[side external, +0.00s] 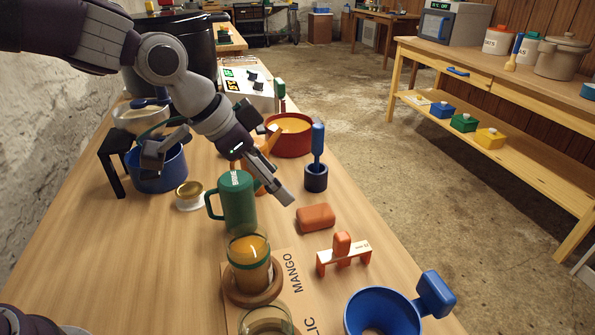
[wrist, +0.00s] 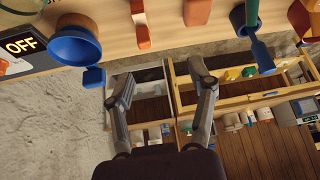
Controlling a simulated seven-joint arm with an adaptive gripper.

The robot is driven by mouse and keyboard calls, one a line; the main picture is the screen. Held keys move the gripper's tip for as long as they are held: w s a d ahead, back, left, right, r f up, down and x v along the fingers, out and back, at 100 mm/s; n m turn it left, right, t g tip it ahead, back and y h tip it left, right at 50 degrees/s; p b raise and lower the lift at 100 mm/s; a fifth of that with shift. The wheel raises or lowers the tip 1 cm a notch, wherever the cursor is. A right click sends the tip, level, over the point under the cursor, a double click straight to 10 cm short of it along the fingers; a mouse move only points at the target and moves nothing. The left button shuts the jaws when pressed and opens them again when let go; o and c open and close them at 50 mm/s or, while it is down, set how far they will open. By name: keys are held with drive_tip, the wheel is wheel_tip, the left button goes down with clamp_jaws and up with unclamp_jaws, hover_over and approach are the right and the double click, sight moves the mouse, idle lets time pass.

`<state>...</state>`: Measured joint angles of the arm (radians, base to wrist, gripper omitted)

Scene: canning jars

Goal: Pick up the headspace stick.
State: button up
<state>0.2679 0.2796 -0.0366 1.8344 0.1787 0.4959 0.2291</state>
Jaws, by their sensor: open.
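Nothing in view is labelled as the headspace stick, and I cannot tell for sure which thing it is. A blue-handled tool (side external: 318,142) stands upright in a small dark blue cup (side external: 316,180) on the table. A low piece with an orange grip (side external: 342,245) and a pale, marked crossbar stands nearer the front. My gripper (side external: 218,178) is open and empty, its fingers spread wide above the table around the green mug (side external: 240,205), left of the blue-handled tool. In the wrist view my gripper (wrist: 160,82) has nothing between its fingers.
An orange block (side external: 315,217) lies between the cup and the marked piece. A juice jar (side external: 249,262) stands on a wooden ring in front of the mug. A blue funnel (side external: 375,312) is at the front. A red pot (side external: 289,145) and blue pot (side external: 158,175) stand farther back.

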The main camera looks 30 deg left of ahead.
drive_tip(key=m+h, duration=0.1)
approach(344, 235)
drive_tip(key=x, duration=1)
drive_tip(key=shift+w+d+f, duration=0.1)
drive_tip(key=shift+f, duration=0.05)
drive_tip(key=shift+c, duration=0.3)
clamp_jaws()
